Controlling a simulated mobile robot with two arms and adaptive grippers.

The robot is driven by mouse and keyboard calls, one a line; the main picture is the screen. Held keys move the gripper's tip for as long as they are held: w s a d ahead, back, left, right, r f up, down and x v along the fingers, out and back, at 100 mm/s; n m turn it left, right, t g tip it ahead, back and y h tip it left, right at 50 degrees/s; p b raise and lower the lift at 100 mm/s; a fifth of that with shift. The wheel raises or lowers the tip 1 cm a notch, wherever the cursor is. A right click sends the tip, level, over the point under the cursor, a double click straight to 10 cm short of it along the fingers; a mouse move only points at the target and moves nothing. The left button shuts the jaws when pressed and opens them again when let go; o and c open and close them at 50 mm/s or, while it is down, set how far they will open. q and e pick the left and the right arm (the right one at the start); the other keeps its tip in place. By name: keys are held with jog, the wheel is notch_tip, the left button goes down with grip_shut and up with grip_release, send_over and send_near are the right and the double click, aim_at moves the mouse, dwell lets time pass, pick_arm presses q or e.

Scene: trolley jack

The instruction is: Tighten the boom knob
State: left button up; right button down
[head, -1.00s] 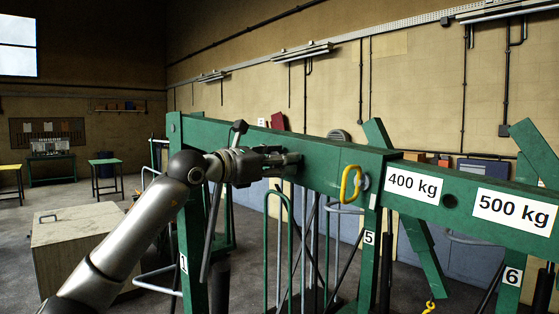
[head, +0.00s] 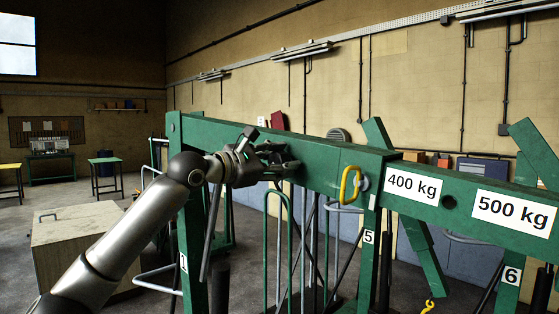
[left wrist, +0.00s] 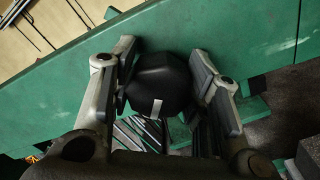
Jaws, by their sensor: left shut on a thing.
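The boom knob (left wrist: 158,82) is a black, many-sided knob with a small pale mark on its lower part. It sits against the side of the green boom (head: 325,170), which also fills much of the left wrist view (left wrist: 250,40). My left gripper (head: 284,163) is at the near side of the boom, left of the yellow handle. In the left wrist view its two fingers (left wrist: 163,60) stand on both sides of the knob, shut on it. In the head view the gripper hides the knob. My right gripper is not in view.
A yellow handle (head: 350,186) sits on the boom right of the gripper, beside the 400 kg (head: 412,186) and 500 kg (head: 515,212) labels. Green uprights and bent tubes stand below the boom. A wooden box (head: 75,245) stands at the lower left.

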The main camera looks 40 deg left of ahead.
pick_arm(q)
jog(key=m, duration=0.3)
jog(key=shift+m, duration=0.4)
jog(key=m, duration=0.3)
jog(key=shift+f+m+p, duration=0.1)
jog(key=shift+m+p, duration=0.2)
jog(key=shift+p, duration=0.05)
jog(key=m, duration=0.3)
jog(key=shift+d+f+m, duration=0.1)
jog(key=shift+m, duration=0.2)
jog(key=m+p, duration=0.1)
jog(key=m, duration=0.3)
jog(key=shift+f+m, duration=0.15)
jog(key=shift+m, duration=0.15)
jog(key=m, duration=0.4)
jog(key=shift+f+m+p, duration=0.1)
jog(key=shift+m+p, duration=0.2)
jog(key=m, duration=0.3)
jog(key=shift+p, duration=0.3)
jog(key=m, duration=0.2)
jog(key=m+p, duration=0.1)
jog(key=m, duration=0.1)
jog(key=shift+a+f, duration=0.1)
jog(key=shift+a, duration=0.15)
jog(key=shift+m+p, duration=0.5)
jog(key=shift+m, duration=1.1)
